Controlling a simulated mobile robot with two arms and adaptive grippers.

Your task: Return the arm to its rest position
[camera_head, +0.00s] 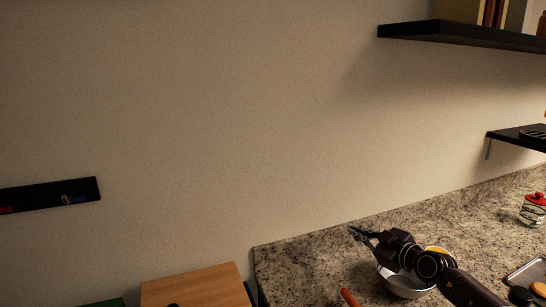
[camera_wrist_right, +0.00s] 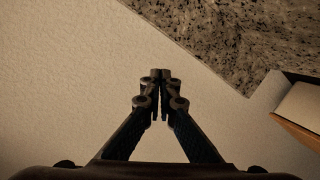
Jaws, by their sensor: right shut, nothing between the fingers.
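My right gripper (camera_head: 356,233) is in the head view at the lower right, its arm coming in from the bottom right. My left gripper is not in view.
A granite counter (camera_head: 310,268) runs along the right. An orange object (camera_head: 349,298), a red-lidded jar (camera_head: 534,209) and a tray (camera_head: 527,272) are there. Dark shelves (camera_head: 460,37) hang at upper right. A wooden box (camera_head: 195,285) stands at lower left. The wall (camera_head: 230,120) in the middle is clear.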

